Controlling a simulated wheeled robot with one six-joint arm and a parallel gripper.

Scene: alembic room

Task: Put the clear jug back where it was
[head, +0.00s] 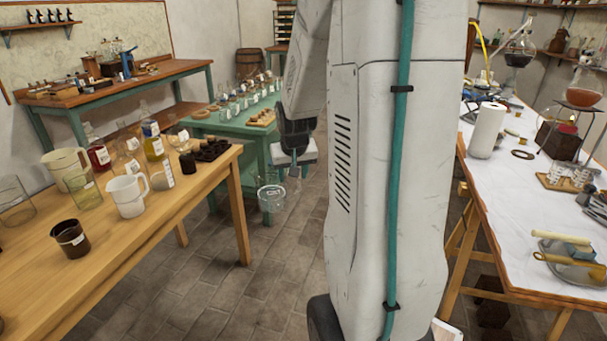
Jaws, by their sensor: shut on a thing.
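The clear jug (271,199) hangs upright over the floor, beyond the right end of the wooden table. My gripper (294,178) points down at the jug's right side and is shut on it, seemingly at the handle. The fingertips are small in this view, so the exact grip is hard to tell. My arm hides the middle of the view right of the jug.
The wooden table (128,262) at left holds a white jug (127,196), a cream pitcher (65,166), a dark brown cup (70,239), bottles and beakers. A green table (228,129) with small glassware stands behind. A white-covered table (520,205) is at right.

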